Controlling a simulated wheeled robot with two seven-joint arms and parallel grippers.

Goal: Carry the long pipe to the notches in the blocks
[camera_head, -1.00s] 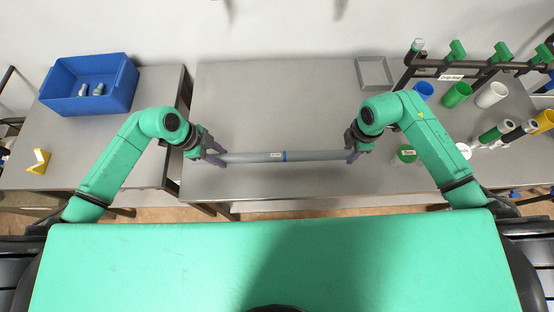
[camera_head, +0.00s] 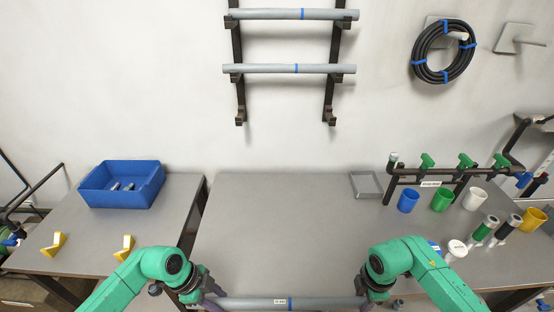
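The long grey pipe (camera_head: 260,304) with a blue band and a white label lies crosswise at the bottom edge of the view, partly cut off. My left gripper (camera_head: 212,297) is shut on its left end. My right gripper (camera_head: 366,296) is shut on its right end. The pipe looks about level; its height over the table cannot be told. Two yellow blocks, a left one (camera_head: 53,245) and a right one (camera_head: 124,248), stand on the left table, left of my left gripper. Their notches are too small to make out clearly.
A blue bin (camera_head: 122,184) with small fittings sits on the left table (camera_head: 70,218). A gap separates it from the middle table (camera_head: 285,230), which is mostly clear. Manifold valves (camera_head: 465,160), cups and bottles crowd the right. Two pipes rest on wall brackets (camera_head: 235,50).

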